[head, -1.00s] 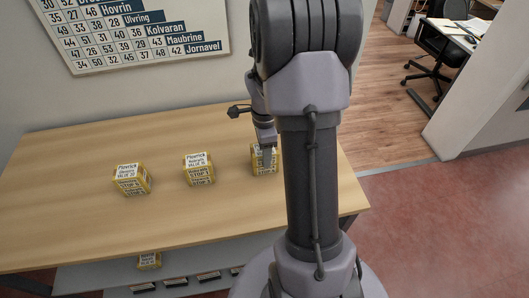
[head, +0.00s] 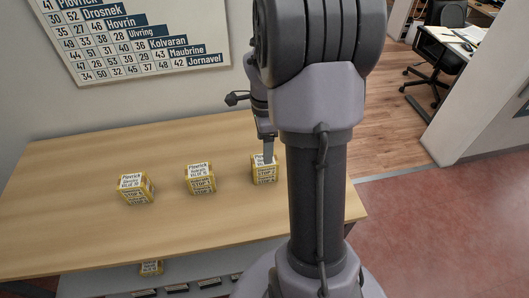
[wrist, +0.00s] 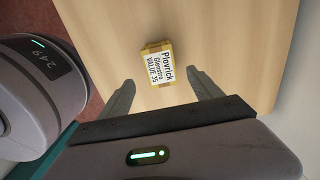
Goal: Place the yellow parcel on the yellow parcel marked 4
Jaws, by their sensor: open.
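Three yellow parcels with white labels stand in a row on the wooden table: a left one (head: 135,188), a middle one (head: 200,179) and a right one (head: 265,174). Their stop numbers are too small to read surely. My gripper (head: 268,159) is at the right parcel, its finger overlapping the parcel's top edge in the head view. In the wrist view my gripper (wrist: 161,78) is open and empty. A yellow parcel (wrist: 158,63), labelled Plovrick, value 35, lies ahead between the fingertips' lines, apart from both fingers.
Another yellow parcel (head: 151,268) sits on the lower shelf under the table (head: 70,215), with several dark label holders along its front. A number chart (head: 140,40) hangs on the wall behind. The table's left part is clear.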

